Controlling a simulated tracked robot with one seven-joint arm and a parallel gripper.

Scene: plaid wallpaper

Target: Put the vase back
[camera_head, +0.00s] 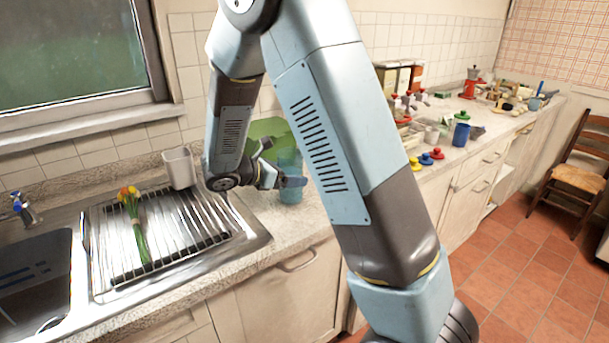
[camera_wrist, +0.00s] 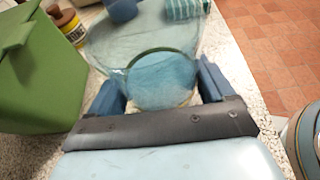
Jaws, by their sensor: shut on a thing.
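The vase is a see-through blue glass vessel (camera_head: 290,188) at the counter, just right of the sink, partly hidden by my gripper and arm. In the wrist view the vase (camera_wrist: 150,55) lies between two blue fingers, its round end facing the camera. My gripper (camera_wrist: 163,90) is shut on it; in the head view my gripper (camera_head: 288,182) meets it from the left. I cannot tell whether the vase touches the counter. Orange and yellow flowers with green stems (camera_head: 137,222) lie on the ribbed drainboard, left of the gripper.
A grey cup (camera_head: 180,167) stands behind the drainboard (camera_head: 225,255). Several jars, lids and a blue canister (camera_head: 461,133) crowd the counter farther right.

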